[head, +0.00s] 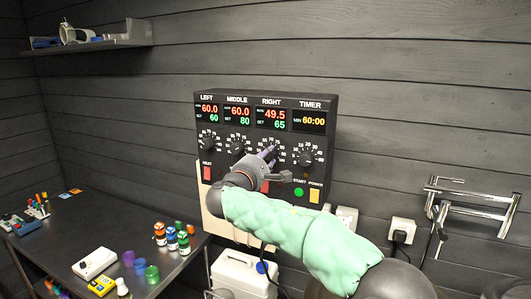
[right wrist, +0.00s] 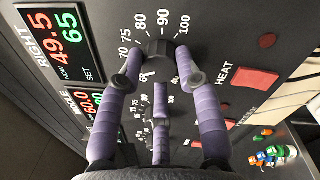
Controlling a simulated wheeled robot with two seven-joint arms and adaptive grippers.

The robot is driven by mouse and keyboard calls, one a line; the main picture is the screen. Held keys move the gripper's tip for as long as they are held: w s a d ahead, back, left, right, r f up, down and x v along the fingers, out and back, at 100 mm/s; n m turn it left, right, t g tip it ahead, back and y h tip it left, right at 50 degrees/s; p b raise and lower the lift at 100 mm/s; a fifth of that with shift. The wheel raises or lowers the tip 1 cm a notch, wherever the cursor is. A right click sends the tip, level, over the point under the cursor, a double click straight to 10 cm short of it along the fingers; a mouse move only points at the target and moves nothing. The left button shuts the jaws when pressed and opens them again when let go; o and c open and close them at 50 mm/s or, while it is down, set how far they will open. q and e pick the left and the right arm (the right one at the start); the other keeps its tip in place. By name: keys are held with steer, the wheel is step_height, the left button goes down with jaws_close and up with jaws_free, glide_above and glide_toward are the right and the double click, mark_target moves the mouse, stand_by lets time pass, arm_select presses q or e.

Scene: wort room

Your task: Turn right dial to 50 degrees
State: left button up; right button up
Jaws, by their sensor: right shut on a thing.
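The black control panel (head: 262,100) hangs on the dark plank wall, with displays marked left, middle, right and timer. My right gripper (head: 271,149) reaches up to the panel below this display and hides most of the right dial there. In the right wrist view the right dial (right wrist: 158,48) is a dark knob ringed by white numbers, between the two purple fingertips, which are shut on it. My left gripper is not in view.
The middle dial (head: 237,148), left dial (head: 208,143) and timer dial (head: 306,158) sit close by. A red heat switch (right wrist: 255,78) lies near the right dial. A dark table (head: 190,245) with small bottles stands at left. A metal wall bracket (head: 470,205) is at right.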

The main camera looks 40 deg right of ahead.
steer(key=n+p, duration=0.2)
steer(key=n, duration=0.2)
steer(key=shift+p, duration=0.35)
steer(key=n+p, duration=0.2)
steer(key=shift+r+n, duration=0.1)
steer(key=shift+n, duration=0.3)
steer(key=shift+n+y+p, duration=0.4)
steer(key=shift+n+p, duration=2.85)
steer(key=shift+n, duration=0.15)
steer(key=o, duration=1.2)
steer(key=shift+c, duration=0.2)
